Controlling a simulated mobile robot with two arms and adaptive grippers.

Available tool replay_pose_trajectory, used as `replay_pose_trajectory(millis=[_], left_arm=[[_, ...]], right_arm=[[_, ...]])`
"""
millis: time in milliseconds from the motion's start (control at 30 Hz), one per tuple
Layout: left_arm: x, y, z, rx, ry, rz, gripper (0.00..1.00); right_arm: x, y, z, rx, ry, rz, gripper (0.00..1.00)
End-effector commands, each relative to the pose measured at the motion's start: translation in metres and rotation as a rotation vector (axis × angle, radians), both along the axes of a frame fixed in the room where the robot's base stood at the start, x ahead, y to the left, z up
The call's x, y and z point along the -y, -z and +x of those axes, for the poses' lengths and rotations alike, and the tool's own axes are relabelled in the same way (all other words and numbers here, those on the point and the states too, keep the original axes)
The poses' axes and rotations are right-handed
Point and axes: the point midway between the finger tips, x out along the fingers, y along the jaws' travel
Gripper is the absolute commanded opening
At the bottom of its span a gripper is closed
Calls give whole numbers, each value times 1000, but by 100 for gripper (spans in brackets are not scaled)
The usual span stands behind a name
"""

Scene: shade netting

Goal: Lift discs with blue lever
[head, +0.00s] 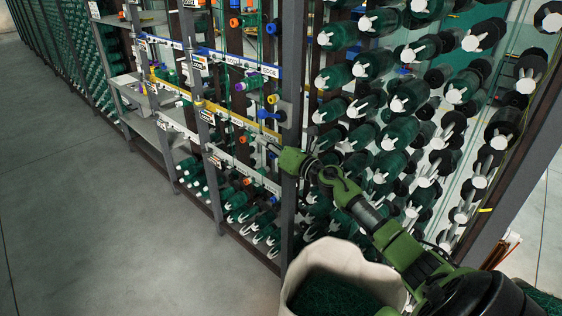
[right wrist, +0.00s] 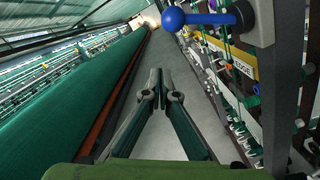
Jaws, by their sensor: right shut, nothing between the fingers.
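The blue lever (head: 265,114) sticks out of the machine's front post, beside a yellow knob (head: 272,99). In the right wrist view the blue lever's round knob (right wrist: 174,18) is large at the top, on a short arm fixed to a grey post. My right gripper (head: 266,147) is below the blue lever and apart from it. In the right wrist view its fingertips (right wrist: 160,78) are together with nothing between them, and the knob is above them. Which parts are the discs I cannot tell. My left gripper is not in view.
A grey upright post (head: 291,120) stands beside the lever. Many green spools (head: 385,105) on a rack fill the right side. A pale sack (head: 340,262) with green netting stands in front. The grey floor (head: 90,190) at left is clear.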

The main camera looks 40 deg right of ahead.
Motion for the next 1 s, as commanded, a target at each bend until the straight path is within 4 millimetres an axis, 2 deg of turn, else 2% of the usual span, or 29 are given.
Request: replay_pose_trajectory(millis=[200,500,700,1000], left_arm=[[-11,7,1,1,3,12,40],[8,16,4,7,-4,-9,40],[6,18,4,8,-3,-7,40],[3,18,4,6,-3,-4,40]], right_arm=[[3,2,-35,-3,-2,-3,0],[7,4,-72,-3,-2,0,0],[8,2,-82,-1,-2,1,0],[9,1,-84,0,-1,1,0]])
